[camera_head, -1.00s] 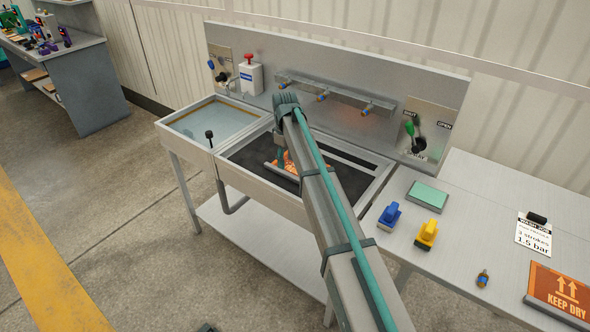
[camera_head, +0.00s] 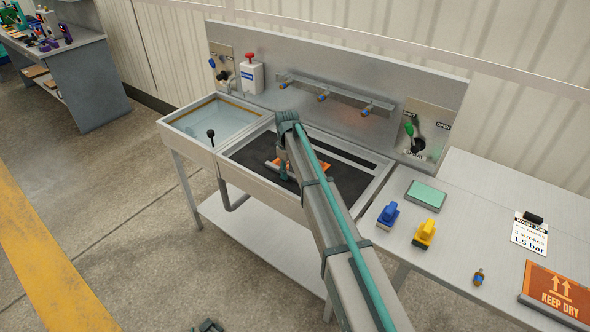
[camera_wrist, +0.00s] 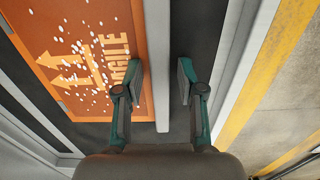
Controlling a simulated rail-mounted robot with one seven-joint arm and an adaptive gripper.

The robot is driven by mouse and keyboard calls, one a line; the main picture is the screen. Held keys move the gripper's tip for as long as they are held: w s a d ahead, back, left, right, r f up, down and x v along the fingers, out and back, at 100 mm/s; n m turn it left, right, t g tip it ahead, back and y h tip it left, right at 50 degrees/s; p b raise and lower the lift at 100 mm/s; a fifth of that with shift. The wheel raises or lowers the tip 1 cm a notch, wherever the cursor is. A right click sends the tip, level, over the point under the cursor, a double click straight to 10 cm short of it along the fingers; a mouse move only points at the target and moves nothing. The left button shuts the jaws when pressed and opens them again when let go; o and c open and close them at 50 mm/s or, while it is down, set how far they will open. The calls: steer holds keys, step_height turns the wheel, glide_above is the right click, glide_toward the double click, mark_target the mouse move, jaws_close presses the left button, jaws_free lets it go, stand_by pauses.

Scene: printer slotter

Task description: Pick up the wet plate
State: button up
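The wet plate is an orange sheet (camera_wrist: 85,50) with pale arrows, lettering that reads in part "GILE", and many white droplets. It lies in the dark-floored basin of the wash bench; in the head view only an orange patch (camera_head: 271,164) shows beside my arm. My gripper (camera_wrist: 159,75) is open, pointing down into the basin, with a finger on each side of a grey bar (camera_wrist: 158,35) along the plate's right side in the wrist view. The left finger is over the plate's edge. I cannot tell whether the fingers touch the bar; the gap looks clear.
The basin rim (camera_wrist: 243,60) runs close right of my gripper in the wrist view. A water tank (camera_head: 212,120) adjoins the basin on the left. The side table (camera_head: 455,235) holds a green pad, blue and yellow tools, and a "KEEP DRY" plate (camera_head: 560,292).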

jaws_close()
